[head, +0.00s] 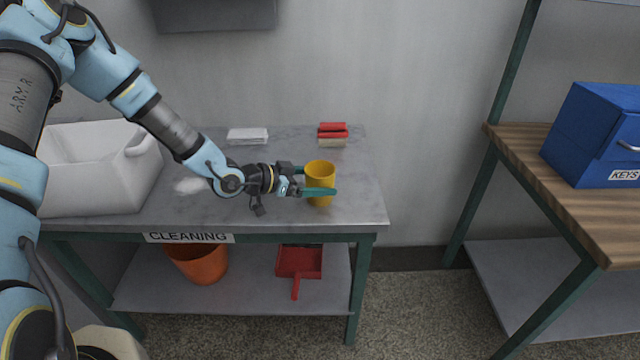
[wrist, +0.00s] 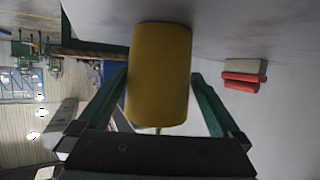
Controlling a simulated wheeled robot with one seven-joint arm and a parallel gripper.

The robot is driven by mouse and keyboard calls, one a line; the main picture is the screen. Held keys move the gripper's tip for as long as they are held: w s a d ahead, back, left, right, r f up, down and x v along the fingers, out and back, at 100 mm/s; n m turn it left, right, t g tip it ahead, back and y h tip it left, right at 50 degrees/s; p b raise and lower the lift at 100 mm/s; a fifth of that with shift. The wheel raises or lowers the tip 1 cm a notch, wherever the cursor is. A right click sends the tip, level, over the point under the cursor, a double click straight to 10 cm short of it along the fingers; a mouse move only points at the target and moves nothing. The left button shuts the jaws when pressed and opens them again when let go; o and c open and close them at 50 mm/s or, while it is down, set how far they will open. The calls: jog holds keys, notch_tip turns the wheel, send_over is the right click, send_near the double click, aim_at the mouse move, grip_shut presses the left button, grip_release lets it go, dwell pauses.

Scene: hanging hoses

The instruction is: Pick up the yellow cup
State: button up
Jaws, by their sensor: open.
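The yellow cup (head: 320,175) stands upright on the grey table near its right end. In the wrist view the cup (wrist: 159,75) fills the middle, between the two green fingers. My gripper (head: 318,181) reaches in from the left, level with the table, with one finger on the far side of the cup and one on the near side. In the wrist view my gripper (wrist: 160,98) is open, and a gap shows on the right of the cup. Whether the left finger touches the cup is hard to tell.
Red and beige sponges (head: 332,134) and a white cloth stack (head: 247,136) lie at the table's back. A white basin (head: 95,165) is at the left. An orange bucket (head: 200,262) and red dustpan (head: 299,262) are on the lower shelf. A blue box (head: 595,130) stands on the right-hand bench.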

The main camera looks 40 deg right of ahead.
jog(key=shift+p+x, duration=0.65)
jog(key=shift+x, duration=1.25)
jog(key=shift+s, duration=0.1)
jog(key=shift+c, duration=0.4)
jog(key=c, duration=1.2)
